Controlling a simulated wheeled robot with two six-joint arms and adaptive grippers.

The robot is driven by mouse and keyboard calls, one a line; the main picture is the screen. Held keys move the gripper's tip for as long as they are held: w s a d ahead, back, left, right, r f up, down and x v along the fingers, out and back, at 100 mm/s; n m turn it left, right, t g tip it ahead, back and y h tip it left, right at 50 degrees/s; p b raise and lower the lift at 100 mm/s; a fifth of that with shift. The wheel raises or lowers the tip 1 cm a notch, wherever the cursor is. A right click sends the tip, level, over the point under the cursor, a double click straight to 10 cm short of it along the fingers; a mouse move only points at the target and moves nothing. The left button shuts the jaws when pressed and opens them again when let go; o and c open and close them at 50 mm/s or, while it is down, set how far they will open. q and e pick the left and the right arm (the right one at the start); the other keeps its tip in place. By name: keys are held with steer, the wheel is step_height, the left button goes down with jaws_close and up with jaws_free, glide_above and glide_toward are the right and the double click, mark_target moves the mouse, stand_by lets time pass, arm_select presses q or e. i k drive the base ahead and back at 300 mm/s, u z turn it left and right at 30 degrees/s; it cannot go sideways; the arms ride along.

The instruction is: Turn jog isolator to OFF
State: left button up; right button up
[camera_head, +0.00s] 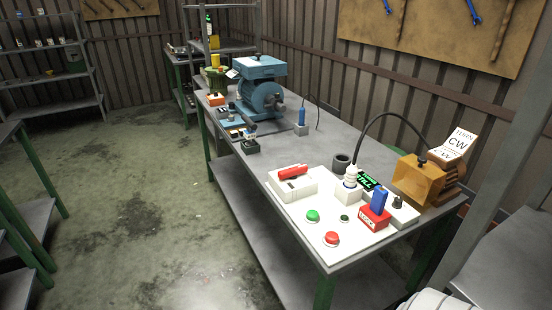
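Neither of my grippers is in view. Several control devices sit on the near end of the grey workbench (345,247). A white box with a red lever (292,172) lies flat at the left of this group. A red box (373,219) with white lettering has an upright blue lever (378,200) on top. A small white box with a black knob (398,203) is beside it on the right. I cannot tell which of these is the jog isolator, and no OFF marking is readable.
A green button (313,215) and a red button (332,239) are near the bench's front edge. The floor at left is clear.

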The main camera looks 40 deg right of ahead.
mark_target(292, 174)
steer(key=z, duration=0.45)
steer(key=i, duration=0.9)
steer(key=z, duration=1.25)
steer(key=i, duration=0.45)
steer(key=z, duration=0.35)
